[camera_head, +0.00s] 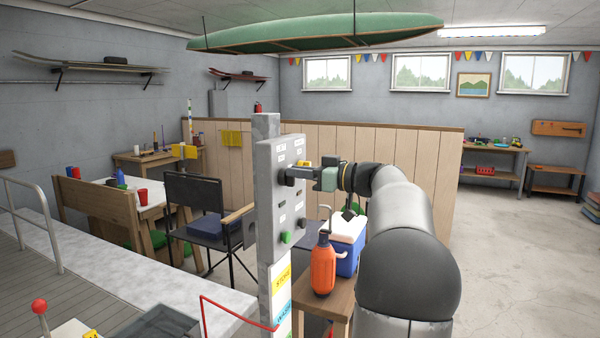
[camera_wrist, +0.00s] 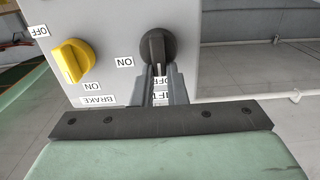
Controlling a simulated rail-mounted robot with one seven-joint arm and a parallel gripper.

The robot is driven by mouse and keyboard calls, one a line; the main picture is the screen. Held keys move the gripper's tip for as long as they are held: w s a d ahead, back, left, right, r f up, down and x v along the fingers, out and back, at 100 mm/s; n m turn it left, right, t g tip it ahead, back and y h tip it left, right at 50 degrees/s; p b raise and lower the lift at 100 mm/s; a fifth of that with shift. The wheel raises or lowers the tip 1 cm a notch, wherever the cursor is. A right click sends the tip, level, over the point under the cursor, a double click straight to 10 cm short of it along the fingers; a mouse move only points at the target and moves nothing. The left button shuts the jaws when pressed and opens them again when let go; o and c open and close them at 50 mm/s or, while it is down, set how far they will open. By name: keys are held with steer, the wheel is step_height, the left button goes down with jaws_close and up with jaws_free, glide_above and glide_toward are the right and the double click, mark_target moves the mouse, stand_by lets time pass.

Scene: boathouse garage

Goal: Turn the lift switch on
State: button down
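The lift switch is a black rotary knob (camera_wrist: 156,45) on a pale grey panel. In the wrist view its bar stands upright, in line with the OFF label below it; an ON label is to its left. A LIFT label below is partly covered by my fingers. My gripper (camera_wrist: 160,72) is at the knob's lower edge, its fingers a narrow gap apart. I cannot tell whether they press on the bar. In the head view my gripper (camera_head: 304,173) reaches the panel (camera_head: 266,200) from the right and mostly hides the knob.
A yellow BRAKE knob (camera_wrist: 72,60) sits left of the switch in the wrist view. In the head view, a green button (camera_head: 285,237) is lower on the panel. An orange jug (camera_head: 323,266) and a blue cooler (camera_head: 346,258) stand close below my arm.

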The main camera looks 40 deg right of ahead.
steer(key=shift+m, duration=0.3)
steer(key=shift+w+d+f+m+p, duration=0.15)
steer(key=shift+d+f+m, duration=0.15)
steer(key=shift+m, duration=2.65)
steer(key=shift+w+d+f+m+p, duration=0.15)
steer(key=shift+d+f+m, duration=0.15)
steer(key=shift+m, duration=2.6)
steer(key=shift+w+d+f+m+p, duration=0.15)
steer(key=shift+d+f+m, duration=0.15)
steer(key=shift+m, duration=2.65)
steer(key=shift+s, duration=0.1)
steer(key=c, duration=1.4)
jaws_free()
steer(key=shift+c, duration=0.2)
steer(key=shift+s, duration=0.1)
